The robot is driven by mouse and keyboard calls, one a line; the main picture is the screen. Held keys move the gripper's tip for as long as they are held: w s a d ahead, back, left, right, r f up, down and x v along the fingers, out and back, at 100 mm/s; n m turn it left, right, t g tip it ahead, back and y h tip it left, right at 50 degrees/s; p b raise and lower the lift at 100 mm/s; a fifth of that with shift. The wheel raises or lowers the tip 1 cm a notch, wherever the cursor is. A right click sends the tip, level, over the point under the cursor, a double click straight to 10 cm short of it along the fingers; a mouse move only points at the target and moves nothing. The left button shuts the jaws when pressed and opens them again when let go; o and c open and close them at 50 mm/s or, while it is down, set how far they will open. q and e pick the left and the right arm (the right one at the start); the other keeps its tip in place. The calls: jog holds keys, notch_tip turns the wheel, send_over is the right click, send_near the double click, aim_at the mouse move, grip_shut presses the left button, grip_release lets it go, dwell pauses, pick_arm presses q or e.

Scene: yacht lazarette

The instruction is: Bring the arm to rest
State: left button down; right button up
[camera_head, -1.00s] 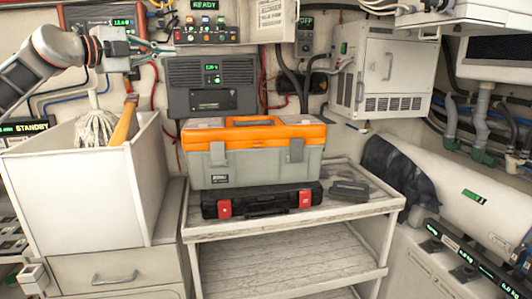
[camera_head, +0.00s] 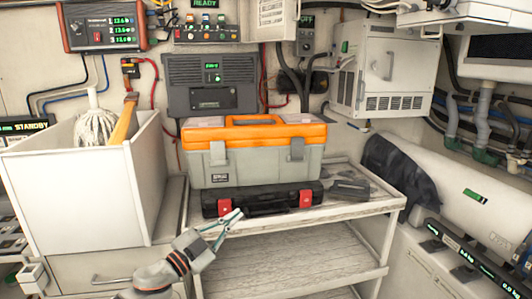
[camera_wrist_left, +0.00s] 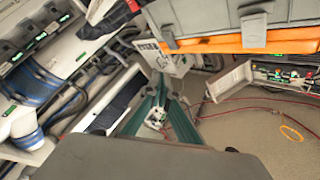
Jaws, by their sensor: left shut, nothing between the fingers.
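My left gripper (camera_head: 236,215) shows low in the middle of the head view, in front of the cart's top shelf edge. Its green-grey fingers point up and right, and nothing is held between them. My left forearm reaches in from the bottom, in front of the drawer unit. In the left wrist view the two green fingers (camera_wrist_left: 161,82) converge toward their tips. My right gripper is not in view.
An orange-lidded toolbox (camera_head: 254,170) sits on a black case (camera_head: 262,208) on the white cart (camera_head: 300,222). A white bin (camera_head: 75,190) holding a mop and a wooden handle stands left. A white cylinder (camera_head: 450,185) lies right. The lower shelf (camera_head: 290,262) is bare.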

pick_arm(q)
jog(key=s+a+f+n+g+y, duration=0.1)
jog(key=s+a+f+n+y, duration=0.2)
jog(key=s+f, duration=0.8)
jog(key=s+a+f+n+g+y, duration=0.2)
jog(key=s+a+f+n+y, duration=0.2)
jog(key=s+f, duration=0.8)
jog(key=s+a+f+n+g+y, duration=0.1)
jog(key=s+a+f+n+y, duration=0.2)
jog(key=s+f, duration=0.9)
jog(key=shift+s+a+f+n+g+y, duration=0.25)
jog(key=shift+a+f+n, duration=0.4)
jog(key=shift+n, duration=0.55)
jog(key=shift+w+d, duration=0.1)
